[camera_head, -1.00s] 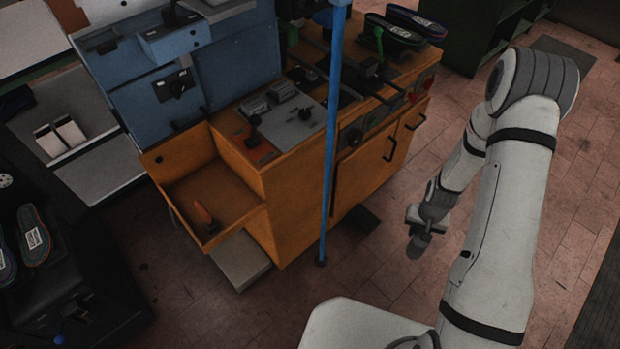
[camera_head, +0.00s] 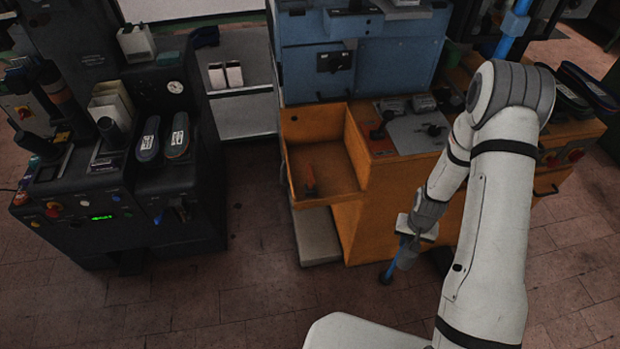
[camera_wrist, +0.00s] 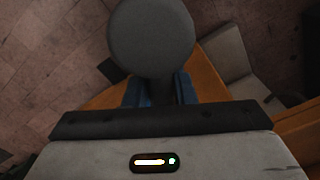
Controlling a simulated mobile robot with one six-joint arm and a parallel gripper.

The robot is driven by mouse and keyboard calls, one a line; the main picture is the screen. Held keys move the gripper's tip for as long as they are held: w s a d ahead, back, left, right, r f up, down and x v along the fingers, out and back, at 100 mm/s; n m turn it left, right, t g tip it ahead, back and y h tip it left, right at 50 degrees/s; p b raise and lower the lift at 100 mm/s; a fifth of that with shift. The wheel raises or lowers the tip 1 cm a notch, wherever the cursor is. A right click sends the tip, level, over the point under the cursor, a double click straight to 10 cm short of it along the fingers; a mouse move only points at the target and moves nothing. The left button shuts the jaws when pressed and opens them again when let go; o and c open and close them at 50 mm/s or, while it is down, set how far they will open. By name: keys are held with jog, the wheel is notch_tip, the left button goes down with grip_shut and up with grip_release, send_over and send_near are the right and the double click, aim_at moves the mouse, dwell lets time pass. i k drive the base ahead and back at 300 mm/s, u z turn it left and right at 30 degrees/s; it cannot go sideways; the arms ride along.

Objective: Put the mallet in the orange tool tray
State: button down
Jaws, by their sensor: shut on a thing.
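My gripper (camera_head: 408,238) is shut on the mallet, low in front of the orange cabinet. The mallet's round grey head (camera_wrist: 150,38) fills the top middle of the wrist view, just beyond the blue fingers (camera_wrist: 158,92). The orange tool tray (camera_head: 338,178) is an open, drawer-like tray on the cabinet's left side, up and left of my gripper. A small orange-handled tool (camera_head: 310,180) lies in it.
The orange cabinet (camera_head: 375,205) stands behind. A dark machine (camera_head: 130,220) stands left. Floor between is open, except a grey block (camera_head: 317,238) under the tray.

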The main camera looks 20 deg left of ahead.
aim_at(332, 158)
jog(key=u, duration=0.45)
jog(key=k, duration=0.85)
jog(key=u, duration=0.1)
jog(key=i, duration=0.9)
jog(key=z, duration=0.05)
